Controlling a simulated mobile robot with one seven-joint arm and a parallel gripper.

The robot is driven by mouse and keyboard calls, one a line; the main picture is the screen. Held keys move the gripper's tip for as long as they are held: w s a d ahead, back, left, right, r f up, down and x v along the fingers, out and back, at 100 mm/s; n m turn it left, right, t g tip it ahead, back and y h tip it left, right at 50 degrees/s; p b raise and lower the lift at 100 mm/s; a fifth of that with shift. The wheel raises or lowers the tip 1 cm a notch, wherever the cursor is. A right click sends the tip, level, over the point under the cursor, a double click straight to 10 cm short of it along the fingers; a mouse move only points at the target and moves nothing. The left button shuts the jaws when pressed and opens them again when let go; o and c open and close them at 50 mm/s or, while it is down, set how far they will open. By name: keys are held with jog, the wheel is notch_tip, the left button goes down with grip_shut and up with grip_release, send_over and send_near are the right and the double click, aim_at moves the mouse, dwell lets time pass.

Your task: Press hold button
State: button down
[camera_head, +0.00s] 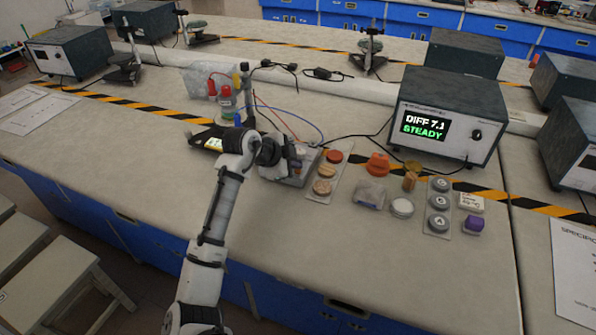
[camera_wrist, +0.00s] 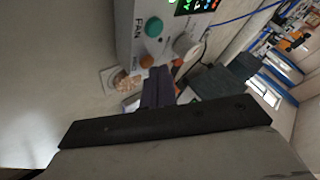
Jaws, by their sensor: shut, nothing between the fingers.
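A light grey control box (camera_head: 303,178) sits on the bench, partly hidden behind my gripper (camera_head: 292,163). In the wrist view the box's panel (camera_wrist: 128,38) shows a green button (camera_wrist: 154,27) beside the letters FAN, an orange button (camera_wrist: 147,60) below it and a white knob (camera_wrist: 186,45). A lit red and green display (camera_wrist: 196,5) is cut off at the top. The label beside the orange button is too small to read surely, so I cannot tell which button is hold. My dark fingers (camera_wrist: 158,88) are shut and empty, just short of the panel; contact cannot be told.
A strip with round samples (camera_head: 324,187) lies right of the box. A large instrument (camera_head: 448,115) reading DIFF 7.1 STEADY stands behind. A weight strip (camera_head: 438,206), white jar (camera_head: 402,208) and purple block (camera_head: 473,225) are further right. A bottle with a red cap (camera_head: 225,98) stands behind my arm.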

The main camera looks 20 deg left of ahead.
aim_at(295, 174)
jog(key=shift+f+b, duration=0.4)
jog(key=shift+b, duration=0.05)
dwell(0.4)
jog(key=shift+r, duration=0.1)
jog(key=shift+r+p, duration=0.4)
jog(key=shift+r, duration=0.3)
notch_tip(295, 174, up, 5)
jog(key=p, duration=0.2)
jog(key=shift+p, duration=0.35)
dwell(0.8)
